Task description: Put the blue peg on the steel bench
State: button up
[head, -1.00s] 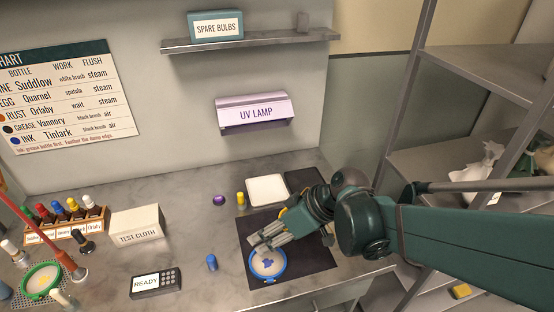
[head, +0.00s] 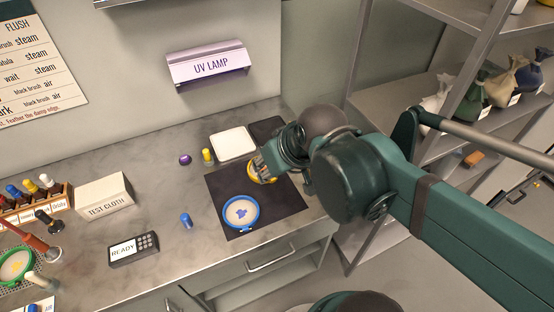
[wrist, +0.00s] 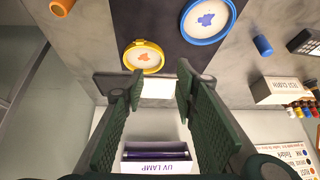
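The blue peg (head: 186,220) stands on the grey mottled bench top (head: 150,166), left of the dark mat and clear of it. It also shows in the wrist view (wrist: 263,45). The bench top is the only bench in view. My gripper (head: 265,176) is above the dark mat by the yellow hoop, well to the right of the blue peg. In the wrist view its two fingers (wrist: 160,88) are apart with nothing held between them.
A blue hoop (head: 258,212) with a blue stain and a yellow hoop (wrist: 160,57) lie on the dark mat (head: 285,206). A white tray (head: 232,143), yellow peg (head: 207,155), keypad box (head: 133,249) and test cloth box (head: 104,196) stand around. Bench around the blue peg is free.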

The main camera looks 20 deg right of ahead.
jog(key=shift+s+d+r+m+t+h, duration=0.25)
jog(key=shift+d+r, duration=0.15)
jog(key=shift+r, duration=0.15)
jog(key=shift+s+d+r+m+t+h, duration=0.15)
jog(key=shift+d+r+m, duration=0.1)
jog(key=shift+d+r, duration=0.25)
jog(key=shift+o, duration=0.4)
jog(key=shift+a, duration=0.1)
